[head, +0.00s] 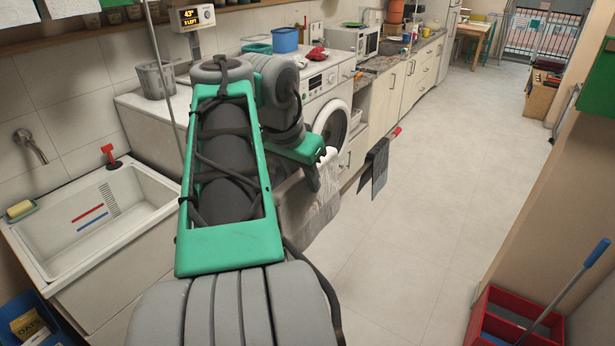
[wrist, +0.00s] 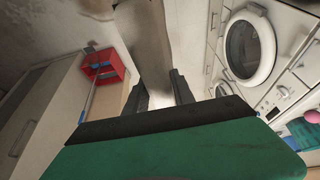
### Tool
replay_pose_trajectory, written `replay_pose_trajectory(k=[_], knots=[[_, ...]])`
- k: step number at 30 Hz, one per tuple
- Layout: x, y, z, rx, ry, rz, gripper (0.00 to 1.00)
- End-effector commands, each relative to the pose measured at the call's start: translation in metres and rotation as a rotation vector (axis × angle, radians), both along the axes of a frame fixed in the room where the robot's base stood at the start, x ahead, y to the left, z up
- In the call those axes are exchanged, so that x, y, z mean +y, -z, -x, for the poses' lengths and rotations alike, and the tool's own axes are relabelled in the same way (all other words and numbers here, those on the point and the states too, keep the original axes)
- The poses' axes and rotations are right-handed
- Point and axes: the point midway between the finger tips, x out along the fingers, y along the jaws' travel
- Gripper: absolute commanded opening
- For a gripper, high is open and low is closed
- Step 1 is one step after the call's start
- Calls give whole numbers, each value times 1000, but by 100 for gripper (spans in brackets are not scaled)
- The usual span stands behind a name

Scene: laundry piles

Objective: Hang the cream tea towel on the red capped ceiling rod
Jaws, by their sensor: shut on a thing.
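My gripper (head: 318,170) is shut on a pale cloth (head: 318,207), which looks like the cream tea towel, in front of the washing machine. The cloth hangs down below the fingers with its lower part in shade. In the wrist view the fingers (wrist: 161,92) close on the cloth (wrist: 150,42), which stretches away beyond them. A red-tipped bar (head: 397,131) shows past the gripper along the cabinets, with a dark grey cloth (head: 375,167) hanging by it. I cannot tell whether this is the red capped ceiling rod; no ceiling shows in the head view.
The washing machine (head: 321,83) stands behind the gripper, and a white sink (head: 95,220) is at left. A red crate (head: 500,315) with a blue-handled tool (head: 567,285) stands at lower right. The pale floor (head: 440,170) between is clear.

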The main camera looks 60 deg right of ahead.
Motion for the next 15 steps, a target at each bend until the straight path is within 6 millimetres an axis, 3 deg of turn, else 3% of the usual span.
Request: replay_pose_trajectory(k=[15], knots=[[0, 53, 0, 1, 0, 0, 0]])
